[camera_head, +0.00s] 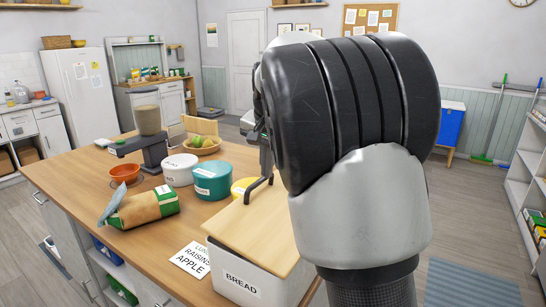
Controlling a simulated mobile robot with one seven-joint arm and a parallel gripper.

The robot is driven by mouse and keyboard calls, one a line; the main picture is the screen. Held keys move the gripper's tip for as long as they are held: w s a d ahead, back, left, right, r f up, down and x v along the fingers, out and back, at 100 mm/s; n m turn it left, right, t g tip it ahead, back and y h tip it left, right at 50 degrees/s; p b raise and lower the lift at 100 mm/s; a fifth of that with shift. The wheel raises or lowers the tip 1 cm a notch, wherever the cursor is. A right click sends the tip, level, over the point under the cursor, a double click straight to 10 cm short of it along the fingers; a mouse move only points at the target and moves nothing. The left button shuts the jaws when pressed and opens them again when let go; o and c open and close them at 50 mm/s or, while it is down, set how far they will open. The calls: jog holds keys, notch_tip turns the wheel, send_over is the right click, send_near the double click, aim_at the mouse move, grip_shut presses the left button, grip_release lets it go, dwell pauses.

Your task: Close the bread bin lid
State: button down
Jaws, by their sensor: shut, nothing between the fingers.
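The bread bin (225,278) is a white box with a BREAD label, near the front edge of the wooden counter. Its pale wooden lid (238,232) lies over the top and looks about flat; I cannot tell if a small gap is left. My gripper (248,198) points down at the far part of the lid, its dark fingers shut and empty. I cannot tell whether the fingertips touch the lid. My thick arm hides the right part of the bin and lid.
On the counter (85,165) beyond the bin stand a teal canister (212,182), a white canister (179,172) and a partly hidden yellow one (240,187). A green and brown bag (145,208), an orange bowl (125,173), a fruit bowl (201,147) and a paper list (190,258) lie around.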

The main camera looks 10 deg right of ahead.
aim_at(259, 180)
jog(key=shift+w+a+f, duration=0.25)
jog(key=shift+w+f, duration=0.05)
jog(key=shift+f, duration=0.15)
jog(key=shift+w+a+p, duration=0.1)
jog(key=shift+a+p, duration=0.05)
jog(key=shift+p, duration=0.5)
jog(key=f, duration=0.2)
jog(key=w+a+f+p, duration=0.1)
jog(key=shift+g+h, duration=0.4)
